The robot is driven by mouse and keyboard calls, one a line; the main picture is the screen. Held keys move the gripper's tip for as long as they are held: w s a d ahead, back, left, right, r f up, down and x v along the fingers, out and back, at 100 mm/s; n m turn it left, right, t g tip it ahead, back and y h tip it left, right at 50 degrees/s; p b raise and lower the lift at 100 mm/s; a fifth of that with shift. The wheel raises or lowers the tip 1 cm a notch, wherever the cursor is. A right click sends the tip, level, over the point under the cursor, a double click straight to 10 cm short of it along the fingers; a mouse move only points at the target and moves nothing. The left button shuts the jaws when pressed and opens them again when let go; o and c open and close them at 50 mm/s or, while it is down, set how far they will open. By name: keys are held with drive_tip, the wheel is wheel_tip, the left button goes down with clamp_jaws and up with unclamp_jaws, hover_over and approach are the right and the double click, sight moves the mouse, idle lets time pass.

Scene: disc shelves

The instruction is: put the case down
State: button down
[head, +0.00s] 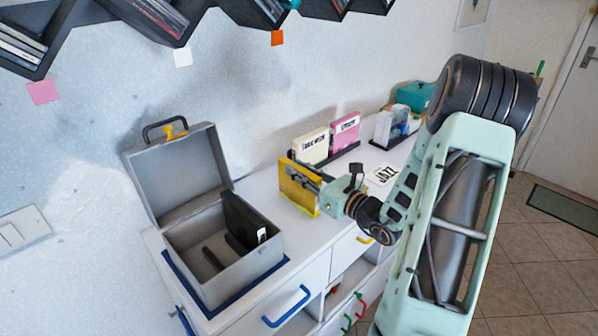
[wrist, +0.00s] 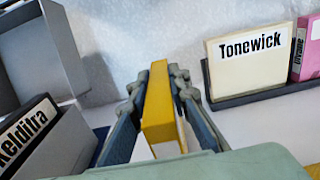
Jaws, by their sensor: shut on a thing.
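My gripper (head: 312,180) is shut on a yellow case (head: 298,195), with a finger on each of its broad sides. In the wrist view the yellow case (wrist: 158,92) stands upright between the fingers (wrist: 158,82), edge towards the camera. It is over the white cabinet top (head: 262,187), between the open grey metal box (head: 186,246) and a cream case (head: 311,148). I cannot tell whether its lower edge touches the top. The cream case, marked Tonewick in the wrist view (wrist: 248,65), stands in a dark rack (wrist: 268,98) beside a pink case (head: 345,131).
A black case (head: 245,218) stands inside the grey box, whose lid is up. White and blue items (head: 392,127) stand further right, near a JAZZ card (head: 383,175) and a teal box (head: 414,95). Dark wall shelves (head: 150,15) hang above. Some bare top lies around the yellow case.

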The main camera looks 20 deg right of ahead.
sight(319, 182)
drive_tip(key=c, duration=1.8)
unclamp_jaws()
drive_tip(key=shift+f, duration=0.1)
drive_tip(key=shift+r, duration=0.25)
drive_tip(key=v, duration=1.2)
